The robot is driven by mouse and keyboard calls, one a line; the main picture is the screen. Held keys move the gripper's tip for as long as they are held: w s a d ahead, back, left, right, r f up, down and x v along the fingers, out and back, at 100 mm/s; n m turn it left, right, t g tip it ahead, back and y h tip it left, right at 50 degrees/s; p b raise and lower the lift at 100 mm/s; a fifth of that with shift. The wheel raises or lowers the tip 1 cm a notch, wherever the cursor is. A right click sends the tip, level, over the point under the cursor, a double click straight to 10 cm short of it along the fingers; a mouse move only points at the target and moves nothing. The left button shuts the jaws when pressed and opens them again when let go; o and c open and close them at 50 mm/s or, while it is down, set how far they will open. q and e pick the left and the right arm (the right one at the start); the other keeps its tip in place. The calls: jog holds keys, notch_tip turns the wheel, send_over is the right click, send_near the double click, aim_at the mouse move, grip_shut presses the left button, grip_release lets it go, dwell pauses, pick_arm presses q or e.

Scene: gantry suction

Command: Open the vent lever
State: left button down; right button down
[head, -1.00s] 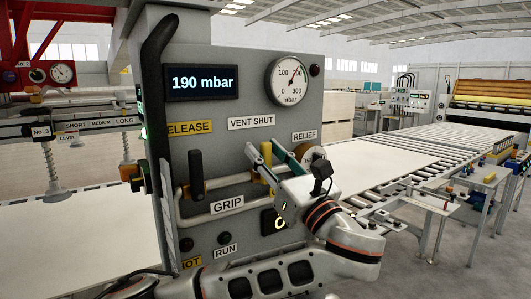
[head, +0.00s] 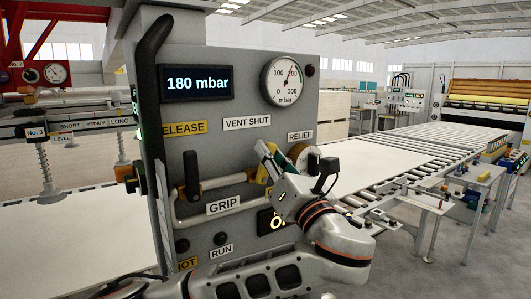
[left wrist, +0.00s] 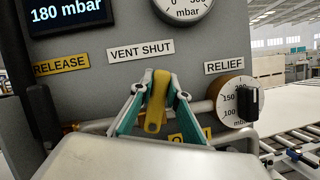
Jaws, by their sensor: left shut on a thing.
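The yellow vent lever (left wrist: 156,103) sits on the grey control panel under the VENT SHUT label (left wrist: 140,50). In the left wrist view it hangs downward between my fingers. In the head view only a part of the lever (head: 262,174) shows, the rest hidden by my gripper. My left gripper (head: 268,160) is shut on the lever, one teal-sided finger on each side in the left wrist view (left wrist: 158,88). The display (head: 197,83) reads 180 mbar. My right gripper is not in view.
The RELIEF dial (left wrist: 236,102) with its black knob is close to the right of the lever. A black-handled lever (head: 192,175) and a pale pipe are to the left. A pressure gauge (head: 282,81) is above. A roller conveyor (head: 440,152) with pale sheets runs behind.

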pick_arm(q)
jog(key=shift+w+d+f+m+h, duration=0.15)
jog(key=shift+m+h, duration=0.2)
jog(key=shift+m, duration=0.3)
jog(key=shift+w+d+f+m+h, duration=0.1)
jog(key=shift+m+h, duration=0.2)
jog(key=shift+m, duration=0.4)
jog(key=shift+w+d+f+m+h, duration=0.15)
jog(key=shift+m+h, duration=0.2)
jog(key=shift+m, duration=0.3)
jog(key=c, duration=1.9)
grip_release()
notch_tip(320, 180, up, 10)
